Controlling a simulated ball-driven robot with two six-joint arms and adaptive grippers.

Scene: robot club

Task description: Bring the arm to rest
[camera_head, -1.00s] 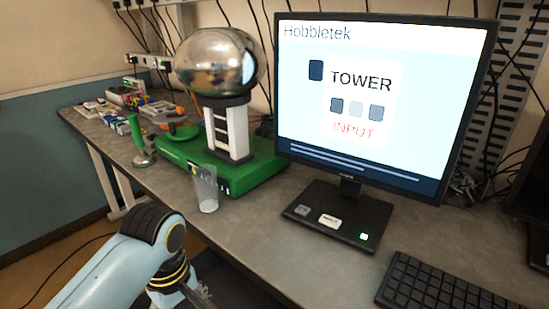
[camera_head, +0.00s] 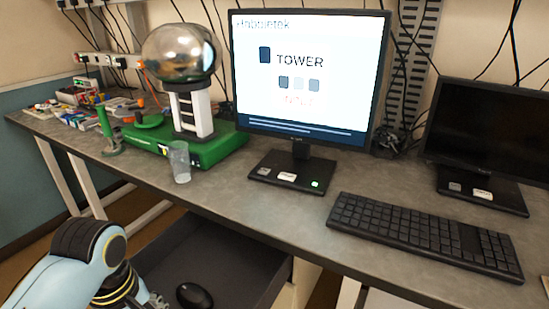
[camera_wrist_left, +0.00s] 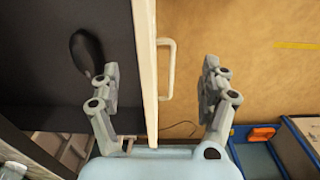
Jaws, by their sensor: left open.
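My left arm comes in from the lower left of the head view, and its gripper (camera_head: 155,301) is at the bottom edge, partly cut off, by the open drawer (camera_head: 232,262). In the left wrist view my left gripper (camera_wrist_left: 160,85) is open with its fingers apart. The drawer's pale front edge (camera_wrist_left: 146,60) runs between the fingers in that picture; I cannot tell how far below them it is. Nothing is held. My right gripper is in neither view.
A black mouse (camera_head: 194,296) lies in the drawer, below the desk (camera_head: 240,200). A clear cup (camera_head: 180,162) stands near the desk's front edge beside a green-based device (camera_head: 200,150). A lit monitor (camera_head: 310,75) and a keyboard (camera_head: 425,235) are right of it. A blue bin (camera_wrist_left: 255,155) is on the floor.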

